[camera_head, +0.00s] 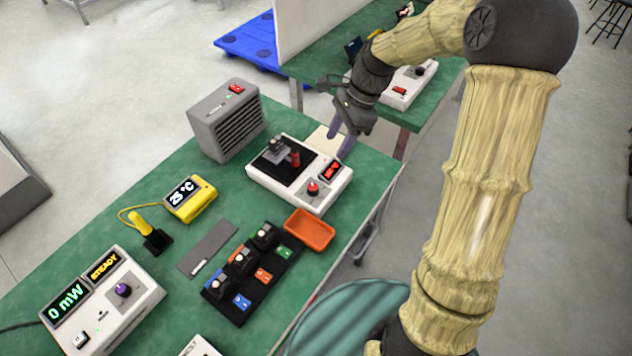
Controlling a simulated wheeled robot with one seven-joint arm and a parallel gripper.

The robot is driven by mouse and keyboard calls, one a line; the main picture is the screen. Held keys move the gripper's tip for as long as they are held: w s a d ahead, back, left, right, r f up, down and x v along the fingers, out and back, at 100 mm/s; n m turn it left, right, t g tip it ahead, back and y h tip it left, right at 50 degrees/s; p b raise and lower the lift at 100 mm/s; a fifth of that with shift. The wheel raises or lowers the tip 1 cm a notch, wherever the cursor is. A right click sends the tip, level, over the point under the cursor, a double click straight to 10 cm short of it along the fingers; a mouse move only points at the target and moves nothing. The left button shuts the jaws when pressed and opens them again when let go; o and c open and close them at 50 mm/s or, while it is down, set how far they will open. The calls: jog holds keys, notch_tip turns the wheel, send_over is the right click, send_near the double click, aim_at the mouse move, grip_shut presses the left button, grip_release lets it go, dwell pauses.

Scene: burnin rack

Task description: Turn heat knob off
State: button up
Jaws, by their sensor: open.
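A white heater unit (262,178) stands on the green bench. The knob's pointer direction is not clear. A black plate on the unit's left part holds a small grey and dark fixture (276,147) and a red upright handle (295,158). My gripper (339,142) points down with its purple fingers apart, near the unit's back right corner. It holds nothing and appears apart from the knob.
An orange tray (310,230) and a black rack (240,307) of modules lie in front of the unit. A grey vented box (226,120) stands behind left. A second bench stands behind.

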aim_at(314, 186)
jog(key=x, duration=1.5)
jog(key=c, duration=1)
